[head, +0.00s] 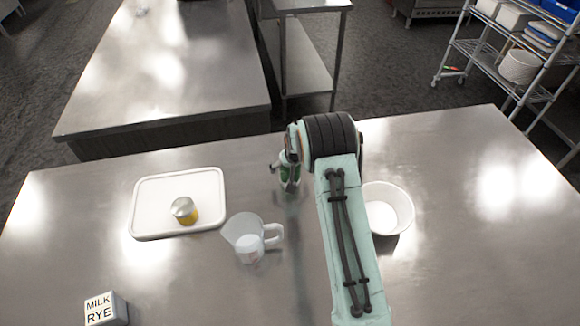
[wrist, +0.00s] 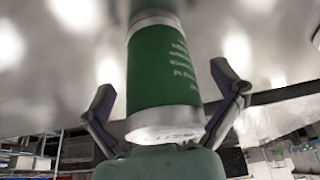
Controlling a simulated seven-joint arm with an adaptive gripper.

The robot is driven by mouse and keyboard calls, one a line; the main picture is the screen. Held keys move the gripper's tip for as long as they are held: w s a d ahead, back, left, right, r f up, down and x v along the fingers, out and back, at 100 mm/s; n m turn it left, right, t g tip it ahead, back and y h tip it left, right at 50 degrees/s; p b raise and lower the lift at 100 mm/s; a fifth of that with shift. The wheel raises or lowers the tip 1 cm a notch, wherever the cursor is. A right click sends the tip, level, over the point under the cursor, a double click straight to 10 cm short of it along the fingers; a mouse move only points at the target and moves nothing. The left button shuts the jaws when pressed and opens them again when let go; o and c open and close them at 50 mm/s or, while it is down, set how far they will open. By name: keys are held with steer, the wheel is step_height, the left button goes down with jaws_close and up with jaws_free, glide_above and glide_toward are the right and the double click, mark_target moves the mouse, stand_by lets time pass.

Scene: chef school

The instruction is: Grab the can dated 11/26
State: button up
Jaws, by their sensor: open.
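A green can (wrist: 163,70) with pale print and a silver end fills the middle of the wrist view. A dark date mark shows on the silver end, too blurred to read surely. My gripper (wrist: 163,78) is open, with one finger on each side of the can and visible gaps between. In the head view, the green can (head: 290,180) is mostly hidden behind my gripper (head: 287,168). A yellow can (head: 185,211) with a silver top sits on a white tray (head: 150,192) at the left. No date is legible on it.
A clear measuring jug (head: 240,228) stands between the tray and my arm. A white bowl (head: 390,205) is just right of my arm. A block marked MILK RYE (head: 105,309) sits at the front left. The table's right side (head: 490,220) is clear.

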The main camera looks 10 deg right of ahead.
steer(key=shift+w+f, duration=0.15)
steer(key=shift+f, duration=0.15)
steer(key=shift+c, duration=0.2)
steer(key=c, duration=1.1)
